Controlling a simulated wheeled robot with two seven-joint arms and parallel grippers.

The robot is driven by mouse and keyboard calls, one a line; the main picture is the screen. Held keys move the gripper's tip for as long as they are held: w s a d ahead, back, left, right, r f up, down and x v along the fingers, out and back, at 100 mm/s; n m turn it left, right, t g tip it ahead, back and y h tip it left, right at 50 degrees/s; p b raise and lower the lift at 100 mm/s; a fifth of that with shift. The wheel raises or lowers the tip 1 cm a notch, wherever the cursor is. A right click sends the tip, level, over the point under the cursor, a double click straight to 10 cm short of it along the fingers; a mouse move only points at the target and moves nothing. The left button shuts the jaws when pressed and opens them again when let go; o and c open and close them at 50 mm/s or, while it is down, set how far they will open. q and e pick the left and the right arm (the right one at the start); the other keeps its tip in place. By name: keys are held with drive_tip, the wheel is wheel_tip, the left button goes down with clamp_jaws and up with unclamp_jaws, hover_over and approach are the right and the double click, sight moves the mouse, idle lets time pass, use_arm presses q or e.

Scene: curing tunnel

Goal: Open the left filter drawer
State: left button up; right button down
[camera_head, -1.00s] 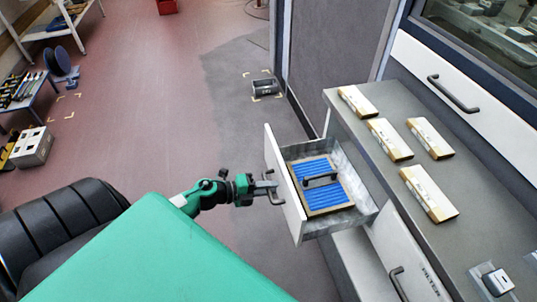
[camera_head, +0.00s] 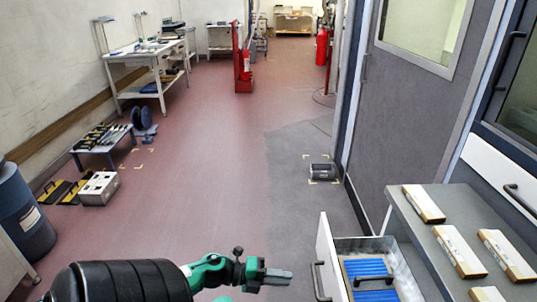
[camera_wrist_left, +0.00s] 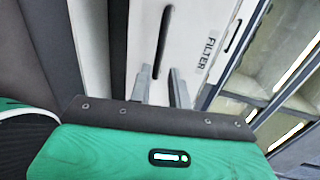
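The filter drawer (camera_head: 328,255) stands pulled out from under the grey counter at the lower right of the head view. Its white front carries a dark bar handle (camera_head: 318,281), and a blue pleated filter (camera_head: 366,268) in a frame lies inside. The near part of the drawer is cut off by the picture edge. My left gripper (camera_head: 287,275) is just left of the handle, apart from it and empty. In the left wrist view its two fingers (camera_wrist_left: 160,88) are spread, with a dark handle and a white front marked FILTER (camera_wrist_left: 207,50) beyond them. My right gripper is not in view.
Several pale boxes (camera_head: 457,250) lie on the grey counter (camera_head: 405,210). A dark device (camera_head: 322,172) sits on the floor near the grey door. A metal box (camera_head: 99,188) and a blue drum (camera_head: 22,212) are at the left. The red floor between is clear.

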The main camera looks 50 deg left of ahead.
use_arm(q)
drive_tip(key=shift+v, duration=1.8)
